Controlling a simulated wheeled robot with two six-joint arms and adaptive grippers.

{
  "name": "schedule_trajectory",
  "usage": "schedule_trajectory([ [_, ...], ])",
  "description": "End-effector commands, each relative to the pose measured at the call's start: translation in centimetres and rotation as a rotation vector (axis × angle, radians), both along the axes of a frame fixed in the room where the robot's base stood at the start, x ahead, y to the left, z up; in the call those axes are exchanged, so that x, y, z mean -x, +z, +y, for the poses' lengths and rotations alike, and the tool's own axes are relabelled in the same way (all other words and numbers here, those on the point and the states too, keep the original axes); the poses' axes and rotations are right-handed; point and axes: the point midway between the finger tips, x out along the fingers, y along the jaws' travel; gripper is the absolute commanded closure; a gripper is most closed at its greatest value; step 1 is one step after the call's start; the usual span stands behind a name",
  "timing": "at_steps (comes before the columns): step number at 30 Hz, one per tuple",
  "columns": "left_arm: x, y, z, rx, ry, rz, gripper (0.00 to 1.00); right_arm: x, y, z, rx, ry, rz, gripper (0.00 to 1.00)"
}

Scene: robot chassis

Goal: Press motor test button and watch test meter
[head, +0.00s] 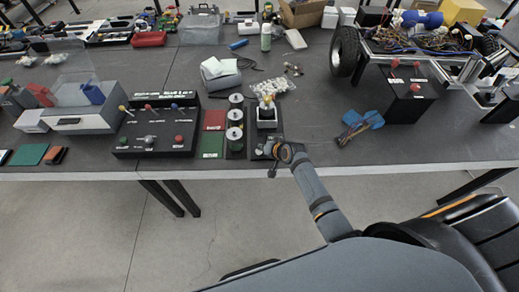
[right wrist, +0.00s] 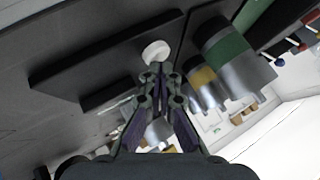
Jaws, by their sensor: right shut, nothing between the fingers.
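My right gripper (head: 271,151) is shut and empty at the front of a small black stand (head: 280,118) near the table's front edge. In the right wrist view its closed fingertips (right wrist: 160,74) are right at a round white button-like cap (right wrist: 156,50) on a dark block (right wrist: 110,62). I cannot tell whether they touch it or whether it is pressed. In the head view the gripper hides this cap. A white piece with a yellow top (head: 267,104) stands on the stand. I cannot make out a test meter for certain. My left gripper is not in view.
Upright cylinders (head: 235,117) stand just left of the gripper; a green-banded one (right wrist: 232,52) is close in the wrist view. A black panel with colored levers (head: 155,128) is farther left.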

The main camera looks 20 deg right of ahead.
Motion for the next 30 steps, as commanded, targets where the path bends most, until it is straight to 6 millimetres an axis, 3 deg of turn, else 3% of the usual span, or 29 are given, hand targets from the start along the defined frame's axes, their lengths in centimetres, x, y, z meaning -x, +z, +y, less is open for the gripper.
schedule_trajectory([
  [30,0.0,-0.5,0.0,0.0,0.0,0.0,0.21,0.3,-1.4,0.0,0.001,0.001,0.009,1.0],
])
